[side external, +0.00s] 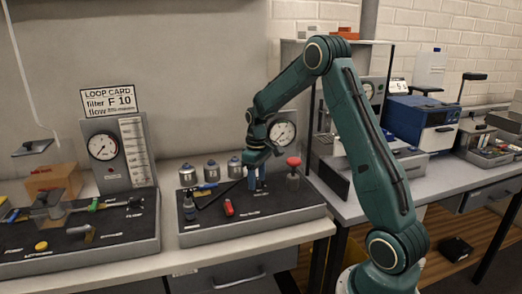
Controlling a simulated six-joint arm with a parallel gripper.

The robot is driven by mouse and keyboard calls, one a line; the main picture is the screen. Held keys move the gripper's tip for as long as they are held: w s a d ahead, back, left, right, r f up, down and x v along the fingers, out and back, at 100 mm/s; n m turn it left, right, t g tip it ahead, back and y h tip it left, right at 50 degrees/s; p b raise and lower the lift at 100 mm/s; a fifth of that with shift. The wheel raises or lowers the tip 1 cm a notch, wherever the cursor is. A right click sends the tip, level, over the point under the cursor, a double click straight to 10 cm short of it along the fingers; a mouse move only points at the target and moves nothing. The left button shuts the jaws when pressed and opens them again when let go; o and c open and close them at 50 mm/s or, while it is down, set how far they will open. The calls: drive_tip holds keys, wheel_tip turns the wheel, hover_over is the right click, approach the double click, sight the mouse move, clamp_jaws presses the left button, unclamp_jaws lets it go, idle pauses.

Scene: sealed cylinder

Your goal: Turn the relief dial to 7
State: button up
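My gripper (258,180) points down over the right-hand dark board (270,217), in front of a round white gauge (282,132). Its fingers are small and dark here, so I cannot tell how far apart they are or whether anything is between them. A red knob (293,161) tops a greyish cylinder (293,180) just right of my gripper, apart from it. I cannot tell which part is the relief dial; no dial numbers are readable.
Several grey canisters (211,172) stand behind the board's left part. A red-handled item (228,208) lies at its front. Another board (75,245) with a gauge (103,145) and a loop card (108,101) is left. A blue instrument (420,120) stands right.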

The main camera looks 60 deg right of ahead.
sight(257, 182)
idle(0.3)
wheel_tip(257, 182, up, 14)
idle(0.8)
drive_tip(key=s+a+r+t, duration=0.1)
drive_tip(key=s+a+r, duration=0.2)
drive_tip(key=s+a, duration=0.3)
drive_tip(key=s+a+r+t, duration=0.2)
drive_tip(key=s+a+r, duration=0.15)
drive_tip(key=a, duration=0.55)
drive_tip(key=s+a+f+t, duration=0.2)
drive_tip(key=s+a, duration=0.6)
drive_tip(key=s, duration=0.5)
drive_tip(key=shift+a+f+t, duration=0.3)
drive_tip(key=shift+a+f, duration=0.05)
drive_tip(key=shift+f, duration=0.15)
